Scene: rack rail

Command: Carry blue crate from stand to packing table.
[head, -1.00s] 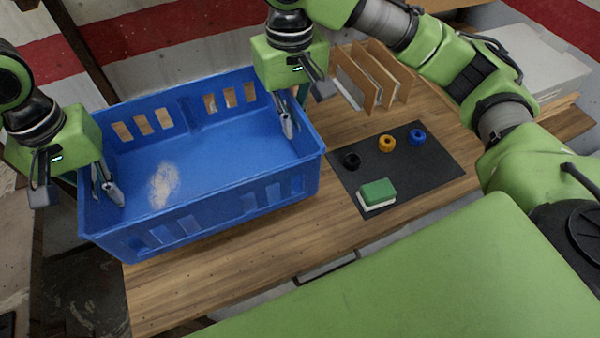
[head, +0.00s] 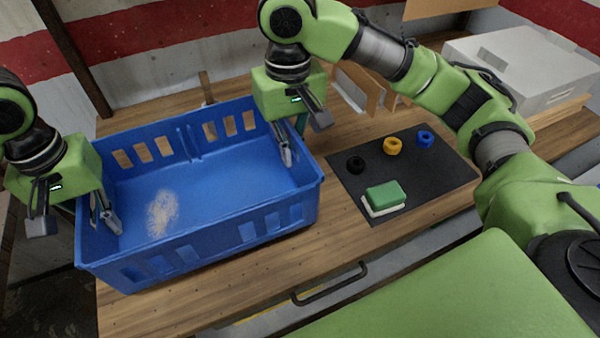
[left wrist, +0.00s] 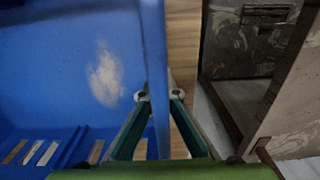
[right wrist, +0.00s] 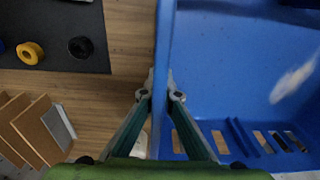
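The blue crate (head: 215,228) is at the left of the head view, level, over the wooden table (head: 225,297). I cannot tell whether its base touches the top. It looks empty apart from a pale worn patch on its floor. My left gripper (head: 108,218) has its fingers on both sides of the left end wall; the left wrist view shows them close against it (left wrist: 160,95). My right gripper (head: 287,150) pinches the right end wall likewise, as the right wrist view shows (right wrist: 160,96).
Right of the crate lies a dark mat (head: 433,180) with a black ring (head: 355,165), a yellow ring (head: 392,146), a blue ring (head: 425,139) and a green-and-white block (head: 385,197). Upright brown dividers (head: 372,88) and a pale box (head: 525,65) stand behind. A drawer handle (head: 330,287) is at the front.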

